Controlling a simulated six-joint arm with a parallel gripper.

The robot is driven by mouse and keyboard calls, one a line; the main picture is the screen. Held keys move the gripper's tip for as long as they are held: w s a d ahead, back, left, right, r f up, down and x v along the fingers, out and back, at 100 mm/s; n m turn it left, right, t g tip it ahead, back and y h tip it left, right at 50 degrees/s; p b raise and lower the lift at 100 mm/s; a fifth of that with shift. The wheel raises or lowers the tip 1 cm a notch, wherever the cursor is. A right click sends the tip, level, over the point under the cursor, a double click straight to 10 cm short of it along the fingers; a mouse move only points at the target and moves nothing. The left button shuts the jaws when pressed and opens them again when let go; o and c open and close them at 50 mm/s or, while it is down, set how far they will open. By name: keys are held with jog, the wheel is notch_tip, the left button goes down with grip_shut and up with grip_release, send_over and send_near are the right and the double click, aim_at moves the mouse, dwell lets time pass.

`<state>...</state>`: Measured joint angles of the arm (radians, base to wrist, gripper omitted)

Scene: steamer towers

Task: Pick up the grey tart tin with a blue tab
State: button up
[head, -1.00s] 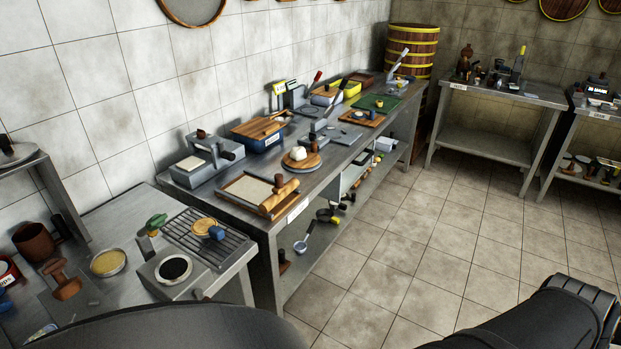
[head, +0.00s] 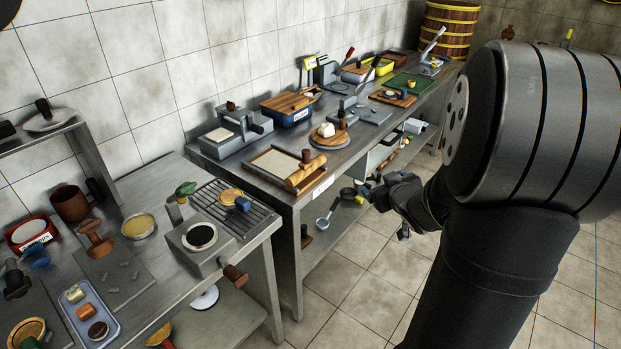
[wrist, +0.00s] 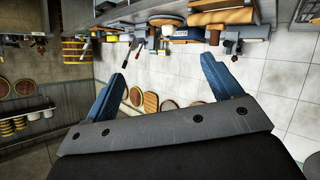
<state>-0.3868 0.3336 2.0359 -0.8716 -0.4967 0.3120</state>
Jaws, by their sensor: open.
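A small blue tab (head: 242,204) shows on the wire rack of the near left table in the head view. It sits against a round tan tart (head: 229,195); a grey tin under or around it is too small to make out. My gripper (wrist: 162,66) is open and empty in the wrist view, its two blue fingers spread apart. In the head view my gripper end is partly hidden by my arm, to the right of the rack and out past the long bench's front edge. It is well apart from the blue tab.
The wire rack (head: 213,190) stands beside a grey block with a round dark-and-white top (head: 200,237). A round tin with yellow filling (head: 139,226) and a blue-grey tray (head: 78,296) lie to its left. The long bench (head: 340,160) is crowded. The tiled floor is clear.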

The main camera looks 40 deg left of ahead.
jog(key=s+a+f+n+g+y, duration=0.35)
jog(key=s+a, duration=0.35)
jog(key=a, duration=0.4)
jog(key=n+g, duration=0.2)
jog(key=g, duration=0.4)
send_near(245, 202)
jog(key=shift+t+y, duration=0.25)
jog(key=shift+y, duration=0.1)
jog(key=x, duration=0.4)
jog(key=f+x, duration=0.1)
jog(key=x, duration=0.1)
jog(key=shift+s+a, duration=0.15)
jog(key=shift+s, duration=0.15)
jog(key=shift+x, duration=3.15)
jog(key=shift+w, duration=0.1)
jog(key=c, duration=1.2)
jog(key=shift+o, duration=0.2)
jog(key=shift+r, duration=0.1)
